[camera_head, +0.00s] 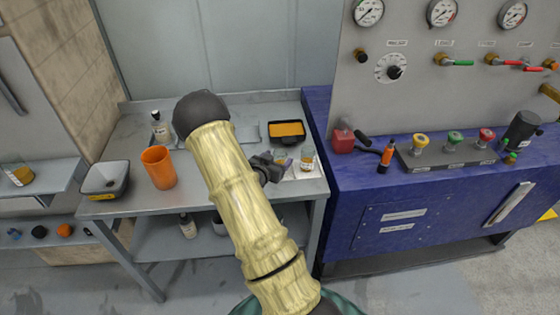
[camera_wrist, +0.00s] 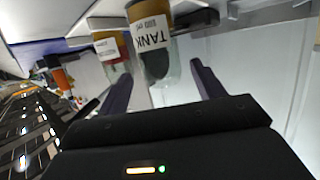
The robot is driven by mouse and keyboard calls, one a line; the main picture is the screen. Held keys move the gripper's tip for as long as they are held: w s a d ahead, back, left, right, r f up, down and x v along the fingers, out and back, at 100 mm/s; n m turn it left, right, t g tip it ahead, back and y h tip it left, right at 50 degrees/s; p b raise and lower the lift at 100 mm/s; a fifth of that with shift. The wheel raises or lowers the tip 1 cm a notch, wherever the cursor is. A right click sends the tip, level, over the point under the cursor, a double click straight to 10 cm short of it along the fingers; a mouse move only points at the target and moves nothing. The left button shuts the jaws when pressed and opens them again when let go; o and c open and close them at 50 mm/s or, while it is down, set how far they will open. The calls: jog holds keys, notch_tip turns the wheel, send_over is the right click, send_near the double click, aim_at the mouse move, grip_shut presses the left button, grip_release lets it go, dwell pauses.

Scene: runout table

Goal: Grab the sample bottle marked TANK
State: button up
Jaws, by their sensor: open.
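The sample bottle marked TANK (camera_wrist: 150,38) shows in the wrist view, with a white label, amber contents and a dark end. It is ahead of and partly between the fingers of my gripper (camera_wrist: 160,72), with clear space on both sides. My gripper is open and empty. In the head view my gripper (camera_head: 268,167) is over the right end of the grey bench, close to two small amber bottles. The nearer one (camera_head: 281,158) is partly hidden by it, and the other (camera_head: 307,160) stands just right. Their labels are too small to read there.
A second labelled bottle (camera_wrist: 107,46) stands beside the TANK bottle in the wrist view. A black tray with an orange inside (camera_head: 287,131) lies behind. An orange cup (camera_head: 159,168) and a grey bin (camera_head: 105,180) stand left. The blue console (camera_head: 350,205) adjoins the bench on the right.

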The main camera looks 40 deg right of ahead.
jog(key=shift+s+d, duration=0.1)
jog(key=shift+s, duration=0.05)
jog(key=shift+w+f+p+x, duration=0.15)
jog(key=shift+p+x, duration=0.35)
jog(key=shift+x, duration=0.85)
jog(key=shift+w+f+p+x, duration=0.1)
jog(key=shift+p+x, duration=0.35)
jog(key=shift+x, duration=0.85)
jog(key=shift+s, duration=0.15)
jog(key=c, duration=1.1)
